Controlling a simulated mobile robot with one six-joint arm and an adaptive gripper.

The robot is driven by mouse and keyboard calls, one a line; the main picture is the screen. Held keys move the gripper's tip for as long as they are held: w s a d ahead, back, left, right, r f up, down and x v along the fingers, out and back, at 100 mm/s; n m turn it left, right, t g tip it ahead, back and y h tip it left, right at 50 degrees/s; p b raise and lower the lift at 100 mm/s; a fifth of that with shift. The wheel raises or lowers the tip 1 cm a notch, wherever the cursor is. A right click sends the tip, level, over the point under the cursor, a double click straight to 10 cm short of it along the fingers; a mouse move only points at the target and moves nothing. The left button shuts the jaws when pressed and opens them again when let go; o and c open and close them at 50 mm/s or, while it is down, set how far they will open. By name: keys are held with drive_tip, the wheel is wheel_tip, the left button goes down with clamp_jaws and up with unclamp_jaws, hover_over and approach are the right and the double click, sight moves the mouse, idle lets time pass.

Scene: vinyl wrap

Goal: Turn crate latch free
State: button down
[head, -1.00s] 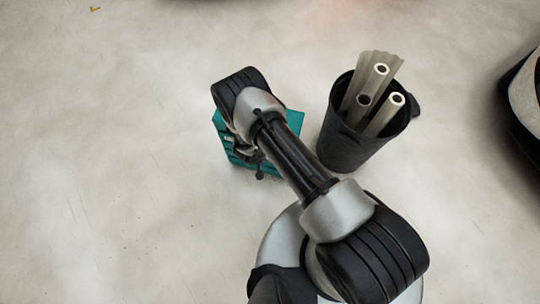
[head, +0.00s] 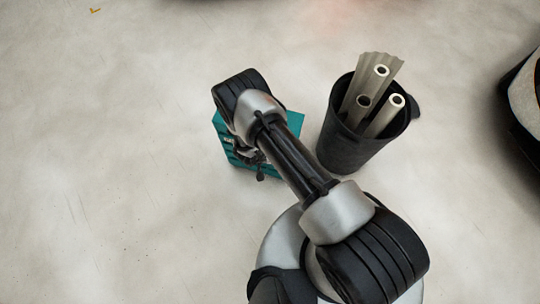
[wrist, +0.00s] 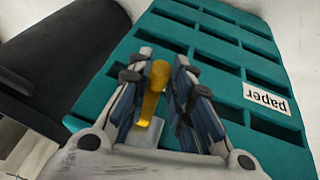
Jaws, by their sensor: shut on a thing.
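The teal crate (head: 297,122) stands on the floor, mostly hidden behind my arm in the head view. In the wrist view the crate (wrist: 215,45) fills the upper right, with rows of dark slots and a white "paper" label (wrist: 266,98). The yellow latch (wrist: 152,92) lies between my fingers, in front of the crate face. My gripper (wrist: 160,75) is shut on the latch, one finger at each side. In the head view my gripper (head: 248,155) is at the crate's near left side, largely hidden by my wrist.
A black bin (head: 343,146) holding several rolls (head: 396,101) stands close to the right of the crate. A dark object with a pale panel (head: 525,100) is at the right edge.

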drive_tip(key=shift+d+r+y+p, duration=0.15)
drive_tip(key=shift+y+p, duration=0.15)
drive_tip(key=shift+p, duration=0.55)
drive_tip(key=shift+s+p, duration=0.1)
drive_tip(key=shift+p, duration=0.35)
drive_tip(key=p, duration=0.1)
drive_tip(key=y+p, duration=0.1)
drive_tip(key=shift+d+t+y+p, duration=0.2)
drive_tip(key=shift+t+y+p, duration=0.1)
drive_tip(key=shift+s+d+m+t+y+p, duration=0.15)
drive_tip(key=shift+m+t+y+p, duration=0.1)
drive_tip(key=shift+y+p, duration=0.3)
drive_tip(key=shift+w+d+m+t+y+p, duration=0.1)
drive_tip(key=shift+m+t+y+p, duration=0.15)
drive_tip(key=shift+y+p, duration=0.3)
drive_tip(key=shift+s+d+f+y, duration=0.15)
drive_tip(key=shift+f+y, duration=0.1)
drive_tip(key=shift+y, duration=0.35)
drive_tip(key=shift+d+f+m+t+y+b, duration=0.15)
drive_tip(key=shift+m+t+y+b, duration=0.35)
drive_tip(key=shift+y+b, duration=0.75)
drive_tip(key=shift+d+f+m+t+y+b, duration=0.25)
drive_tip(key=shift+t+y+b, duration=0.45)
drive_tip(key=shift+y+b, duration=0.5)
drive_tip(key=shift+d+f+m+t+y+b, duration=0.1)
drive_tip(key=shift+m+t+y+b, duration=0.4)
drive_tip(key=shift+y+b, duration=0.75)
drive_tip(key=shift+t, duration=0.3)
